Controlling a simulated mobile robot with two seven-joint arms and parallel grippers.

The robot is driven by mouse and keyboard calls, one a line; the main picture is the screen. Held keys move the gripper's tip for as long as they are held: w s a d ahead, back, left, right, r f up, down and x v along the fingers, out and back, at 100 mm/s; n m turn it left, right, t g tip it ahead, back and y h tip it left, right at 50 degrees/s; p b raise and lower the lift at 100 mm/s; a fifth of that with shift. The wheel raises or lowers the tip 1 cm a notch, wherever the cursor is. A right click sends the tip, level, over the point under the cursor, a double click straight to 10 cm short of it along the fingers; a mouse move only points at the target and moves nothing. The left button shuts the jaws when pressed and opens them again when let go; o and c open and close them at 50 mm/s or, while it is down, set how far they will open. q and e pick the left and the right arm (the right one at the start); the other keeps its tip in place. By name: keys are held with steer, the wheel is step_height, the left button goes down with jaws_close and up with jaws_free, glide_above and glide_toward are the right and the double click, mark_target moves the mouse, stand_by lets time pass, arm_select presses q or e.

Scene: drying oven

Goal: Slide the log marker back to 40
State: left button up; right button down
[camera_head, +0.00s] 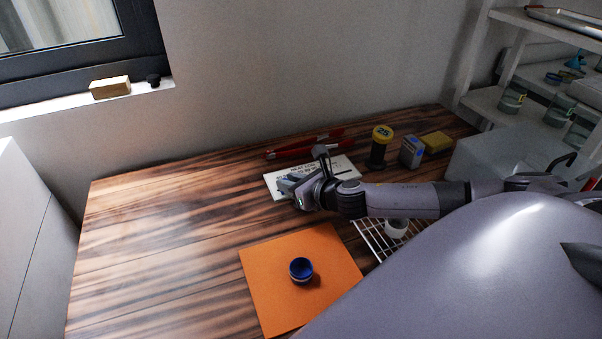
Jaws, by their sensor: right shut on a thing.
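The white log board (345,168) lies flat near the back of the wooden table, with dark print on it. My right gripper (287,185) reaches in from the right over the board's front left part and is shut on the log marker. The fingers and wrist cover the marker and much of the scale, so I cannot read which number it stands at. My left gripper is not in view.
Red tongs or pens (305,147) lie behind the board. A dark jar with a yellow "25" lid (380,150), a small box (411,152) and a yellow block (437,142) stand right of it. An orange mat (265,270) with a blue-topped cup (301,269) lies in front. The table's left is clear.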

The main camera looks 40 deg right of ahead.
steer(key=shift+a, duration=0.25)
steer(key=c, duration=1)
jaws_free()
steer(key=shift+s+d+r, duration=0.1)
steer(key=shift+s+r, duration=0.05)
steer(key=shift+s, duration=0.4)
steer(key=v, duration=0.5)
steer(key=shift+s+r, duration=0.15)
steer(key=shift+s, duration=0.1)
steer(key=shift+s+r, duration=0.1)
steer(key=shift+s, duration=0.05)
